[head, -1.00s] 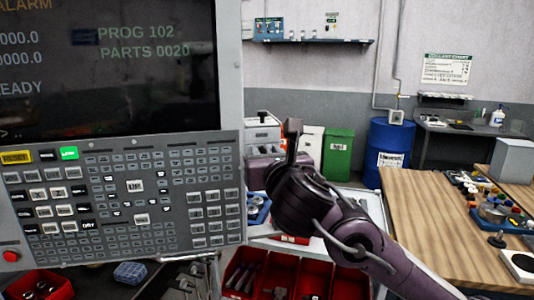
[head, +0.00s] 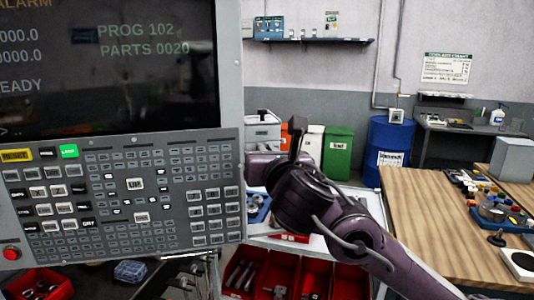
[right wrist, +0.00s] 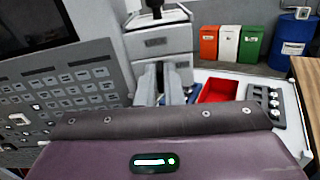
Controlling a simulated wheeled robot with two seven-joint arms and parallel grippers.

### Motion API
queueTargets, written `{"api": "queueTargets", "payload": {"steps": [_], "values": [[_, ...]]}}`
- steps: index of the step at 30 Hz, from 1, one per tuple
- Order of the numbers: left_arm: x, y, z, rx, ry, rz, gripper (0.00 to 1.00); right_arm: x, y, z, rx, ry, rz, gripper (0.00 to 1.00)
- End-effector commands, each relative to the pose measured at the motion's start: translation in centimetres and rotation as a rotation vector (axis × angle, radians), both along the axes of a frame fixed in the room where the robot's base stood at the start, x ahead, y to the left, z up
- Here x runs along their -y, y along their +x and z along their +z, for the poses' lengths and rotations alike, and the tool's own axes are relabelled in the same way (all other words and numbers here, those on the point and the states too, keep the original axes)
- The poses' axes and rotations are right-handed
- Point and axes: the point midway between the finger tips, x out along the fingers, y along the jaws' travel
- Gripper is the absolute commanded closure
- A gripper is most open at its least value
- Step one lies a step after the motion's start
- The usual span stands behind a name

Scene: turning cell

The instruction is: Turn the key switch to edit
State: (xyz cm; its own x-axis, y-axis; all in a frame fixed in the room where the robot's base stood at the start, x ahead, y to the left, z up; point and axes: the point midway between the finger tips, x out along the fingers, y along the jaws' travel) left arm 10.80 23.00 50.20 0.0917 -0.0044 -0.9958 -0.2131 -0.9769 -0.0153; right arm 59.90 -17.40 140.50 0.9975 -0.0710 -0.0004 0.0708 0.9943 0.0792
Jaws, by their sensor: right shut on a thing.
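The machine's control panel (head: 120,195) fills the left of the head view, with a screen (head: 105,70) reading PROG 102, PARTS 0020 and ALARM above rows of keys. Its keys also show at the left of the right wrist view (right wrist: 60,95). I cannot make out a key switch or an EDIT mark in either view. My right gripper (head: 297,138) is just right of the panel's edge, fingers pointing up in the picture. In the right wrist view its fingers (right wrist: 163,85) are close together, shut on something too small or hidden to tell. My left gripper is not in view.
Red bins (head: 270,278) with tools stand below my right arm. A wooden table (head: 425,215) is at the right, a blue barrel (head: 390,150) and a green bin (head: 337,152) behind. A red emergency button (head: 11,254) is at the panel's lower left.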

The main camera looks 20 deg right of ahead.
Motion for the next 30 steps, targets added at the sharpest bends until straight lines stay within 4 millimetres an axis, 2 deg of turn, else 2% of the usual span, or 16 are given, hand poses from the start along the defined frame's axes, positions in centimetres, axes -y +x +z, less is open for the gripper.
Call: {"api": "queueTargets", "payload": {"steps": [30], "values": [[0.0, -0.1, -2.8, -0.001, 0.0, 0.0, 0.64, 0.7, 0.0, -0.6, 0.064, 0.913, 0.0, 1.0]]}}
